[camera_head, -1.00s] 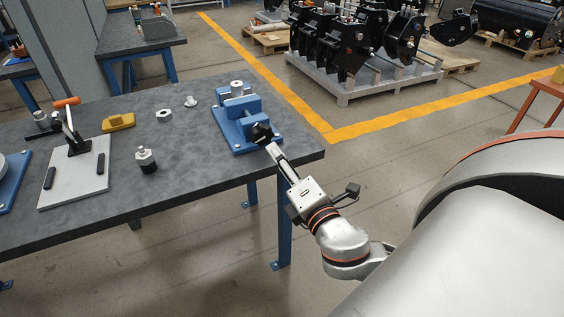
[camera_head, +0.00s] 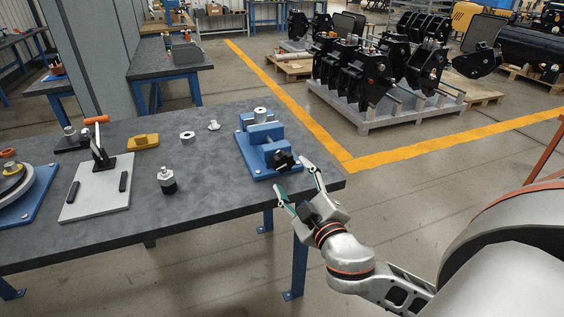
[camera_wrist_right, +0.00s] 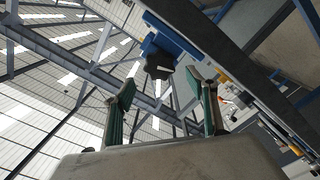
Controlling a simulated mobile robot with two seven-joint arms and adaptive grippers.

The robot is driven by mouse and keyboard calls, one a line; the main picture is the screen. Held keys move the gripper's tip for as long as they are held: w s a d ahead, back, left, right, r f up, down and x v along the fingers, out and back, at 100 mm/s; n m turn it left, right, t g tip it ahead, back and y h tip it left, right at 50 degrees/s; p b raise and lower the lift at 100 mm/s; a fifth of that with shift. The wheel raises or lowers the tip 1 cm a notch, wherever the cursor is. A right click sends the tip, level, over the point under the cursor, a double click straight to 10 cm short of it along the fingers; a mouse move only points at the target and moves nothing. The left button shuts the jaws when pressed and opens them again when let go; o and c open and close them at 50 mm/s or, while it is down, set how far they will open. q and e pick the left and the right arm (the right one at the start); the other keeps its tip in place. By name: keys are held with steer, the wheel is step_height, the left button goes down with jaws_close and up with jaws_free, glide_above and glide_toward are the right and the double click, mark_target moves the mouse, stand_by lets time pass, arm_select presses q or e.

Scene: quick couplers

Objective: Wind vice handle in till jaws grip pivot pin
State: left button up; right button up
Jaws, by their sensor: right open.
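The blue vice (camera_head: 255,163) stands at the right end of the grey bench, and its body also shows in the right wrist view (camera_wrist_right: 170,38). Its black handle knob (camera_head: 283,160) faces the bench's front edge; the knob shows in the right wrist view (camera_wrist_right: 158,66) too. A silver cylinder, seemingly the pivot pin (camera_head: 260,112), stands upright at the vice's far side; whether the jaws touch it I cannot tell. My right gripper (camera_head: 293,179) is open and empty, its fingers spread just short of the knob; they also show in the right wrist view (camera_wrist_right: 162,88). My left gripper is out of view.
On the bench (camera_head: 215,190) are a silver-and-black fitting (camera_head: 167,181), a silver ring (camera_head: 187,137), a small silver part (camera_head: 214,125), a yellow block (camera_head: 143,141) and an orange-handled clamp on a pale plate (camera_head: 100,195).

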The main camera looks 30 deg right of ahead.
mark_target(284, 164)
steer(key=shift+w+d+r, duration=0.1)
steer(key=shift+w, duration=0.4)
steer(key=shift+x, duration=3.45)
steer(key=c, duration=1.1)
